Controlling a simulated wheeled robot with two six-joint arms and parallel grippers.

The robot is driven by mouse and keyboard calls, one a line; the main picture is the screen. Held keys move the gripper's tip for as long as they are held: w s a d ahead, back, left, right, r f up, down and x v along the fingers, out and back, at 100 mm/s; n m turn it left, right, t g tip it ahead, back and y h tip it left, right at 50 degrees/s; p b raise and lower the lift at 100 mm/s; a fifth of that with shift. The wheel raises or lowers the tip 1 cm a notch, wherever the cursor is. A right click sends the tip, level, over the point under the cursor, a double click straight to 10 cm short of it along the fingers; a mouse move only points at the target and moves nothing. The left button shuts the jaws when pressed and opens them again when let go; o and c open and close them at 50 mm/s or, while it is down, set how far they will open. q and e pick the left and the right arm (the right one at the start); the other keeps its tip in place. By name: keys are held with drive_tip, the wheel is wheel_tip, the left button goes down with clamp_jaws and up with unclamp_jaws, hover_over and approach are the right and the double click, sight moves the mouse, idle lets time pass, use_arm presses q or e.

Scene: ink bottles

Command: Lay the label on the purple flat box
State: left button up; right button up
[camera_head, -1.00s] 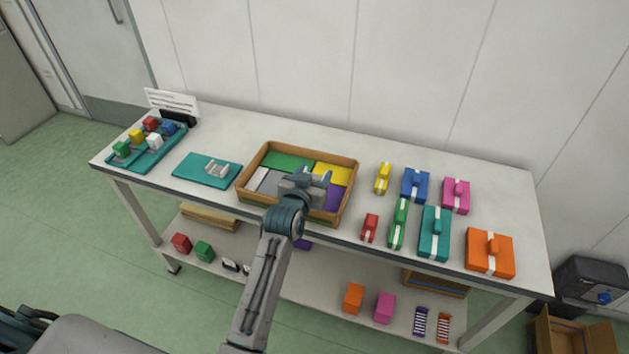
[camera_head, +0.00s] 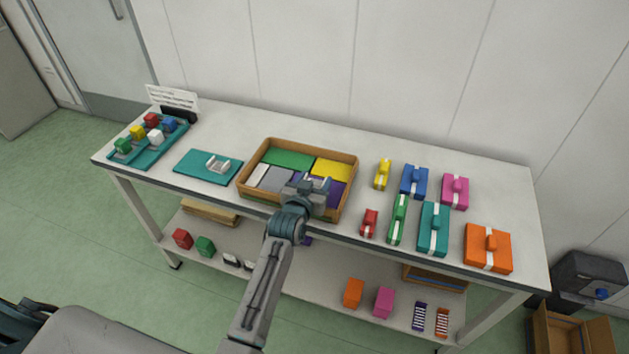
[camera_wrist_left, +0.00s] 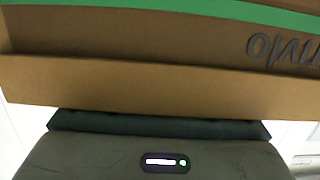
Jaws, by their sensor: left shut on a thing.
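The purple flat box (camera_head: 335,190) lies in the front right part of the wooden tray, below the yellow one and partly covered by my gripper. My left gripper (camera_head: 314,187) is over it, with its jaws shut on the label. The label is too small and hidden to make out in the head view; I cannot tell its tilt or whether it touches the box. The left wrist view shows a tan surface (camera_wrist_left: 130,85) with a green strip and dark upside-down lettering, close to the gripper. My right gripper is not in view.
The wooden tray (camera_head: 246,184) also holds green, yellow, grey and white flat pieces. A teal mat (camera_head: 193,168) with a small grey holder lies to its left. Several coloured boxes stand to its right. A teal tray (camera_head: 150,158) of coloured blocks is far left.

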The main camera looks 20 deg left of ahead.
use_arm(q)
drive_tip(key=o, duration=0.9)
drive_tip(key=shift+s+f, duration=0.2)
drive_tip(key=shift+f, duration=0.45)
drive_tip(key=shift+o, duration=0.2)
drive_tip(key=shift+f, duration=0.1)
drive_tip(key=shift+r, duration=0.5)
drive_tip(key=s+r+b, duration=0.1)
drive_tip(key=s+r, duration=0.2)
drive_tip(key=s, duration=0.8)
drive_tip(key=shift+s+a+r, duration=0.15)
drive_tip(key=shift+s+a, duration=0.05)
